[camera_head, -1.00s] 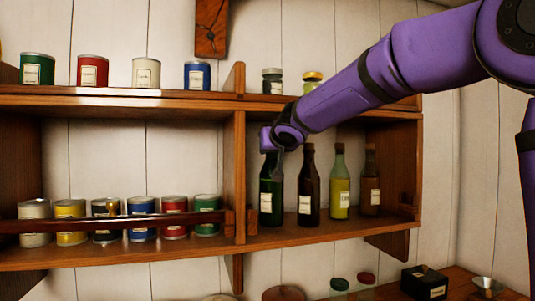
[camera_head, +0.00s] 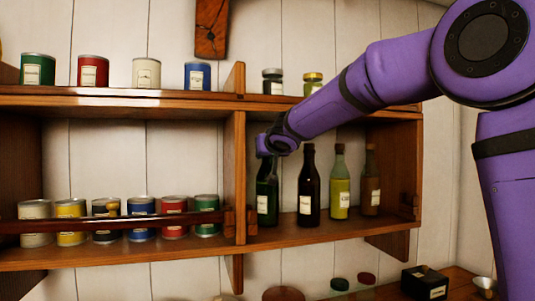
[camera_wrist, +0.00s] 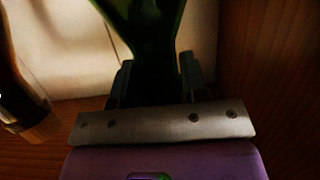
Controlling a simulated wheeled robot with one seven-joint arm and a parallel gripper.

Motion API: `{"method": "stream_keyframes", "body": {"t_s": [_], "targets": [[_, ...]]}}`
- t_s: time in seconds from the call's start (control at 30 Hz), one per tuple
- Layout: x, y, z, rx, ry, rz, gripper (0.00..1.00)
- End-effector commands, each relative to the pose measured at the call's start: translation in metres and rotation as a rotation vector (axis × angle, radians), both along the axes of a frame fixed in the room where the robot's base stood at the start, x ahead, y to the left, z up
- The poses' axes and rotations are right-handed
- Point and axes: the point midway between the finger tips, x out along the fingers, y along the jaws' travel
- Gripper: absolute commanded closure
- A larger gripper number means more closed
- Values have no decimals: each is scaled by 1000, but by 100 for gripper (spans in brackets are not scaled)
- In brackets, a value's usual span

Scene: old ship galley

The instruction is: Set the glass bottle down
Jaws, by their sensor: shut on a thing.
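The dark green glass bottle (camera_head: 265,203) with a pale label is at the left end of the lower right shelf bay, close to the wooden divider. My gripper (camera_head: 272,153) is at its upper part, hiding its top. In the wrist view the green glass (camera_wrist: 145,22) is between my fingers (camera_wrist: 152,82), which are shut on it. The bottle looks nearly upright. Its base is at the level of the shelf board (camera_head: 330,231); I cannot tell whether it touches.
A dark brown bottle (camera_head: 308,188) stands just right, then a yellow-green bottle (camera_head: 340,190) and a smaller brown one (camera_head: 371,188). The divider (camera_head: 236,170) is close on the left. The upper shelf (camera_head: 160,98) is above my gripper.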

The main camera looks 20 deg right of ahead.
Motion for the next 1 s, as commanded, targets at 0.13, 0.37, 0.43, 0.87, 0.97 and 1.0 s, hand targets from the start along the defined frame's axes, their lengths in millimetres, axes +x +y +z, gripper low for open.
{"method": "stream_keyframes", "body": {"t_s": [0.13,0.37,0.43,0.87,0.97,1.0], "targets": [[0,0,1,1,-3,0,100],[0,0,-1,0,-2,0,100],[0,0,-4,0,0,-1,55],[0,-1,-3,1,0,-1,34],[-1,-1,0,2,-1,-2,34],[-7,0,2,1,-2,0,34]]}}
